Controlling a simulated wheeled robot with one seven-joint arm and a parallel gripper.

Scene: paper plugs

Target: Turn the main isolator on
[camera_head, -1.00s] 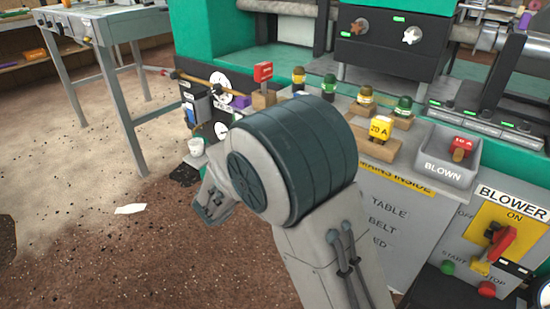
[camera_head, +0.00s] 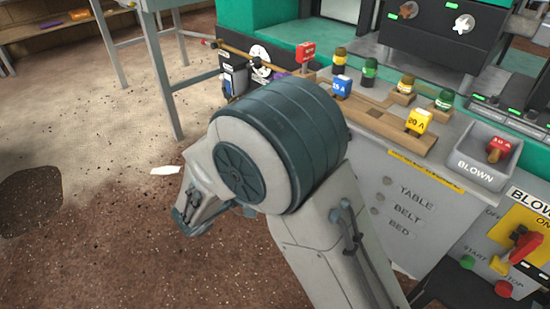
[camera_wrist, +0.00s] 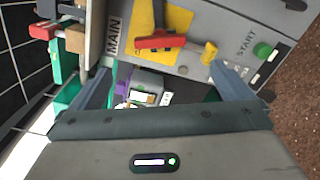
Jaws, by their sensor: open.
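The main isolator is in the wrist view: a yellow plate (camera_wrist: 172,18) beside the word MAIN, with a red handle (camera_wrist: 160,42) lying across it and a yellow tip (camera_wrist: 209,53) at its right end. My gripper (camera_wrist: 162,72) is open and empty there, one finger at each side of the picture, with the handle beyond the fingertips. I cannot see contact, or tell the handle's setting. In the head view my gripper (camera_head: 192,212) hangs low left of my arm, partly hidden by it. I cannot make out the main isolator in that view.
A green START button (camera_wrist: 263,50) sits right of the isolator. In the head view, a blower switch (camera_head: 522,240) is at right, a grey BLOWN tray (camera_head: 465,172) holds a red plug (camera_head: 498,148), and coloured plugs stand along the bench. Open floor (camera_head: 90,230) lies left.

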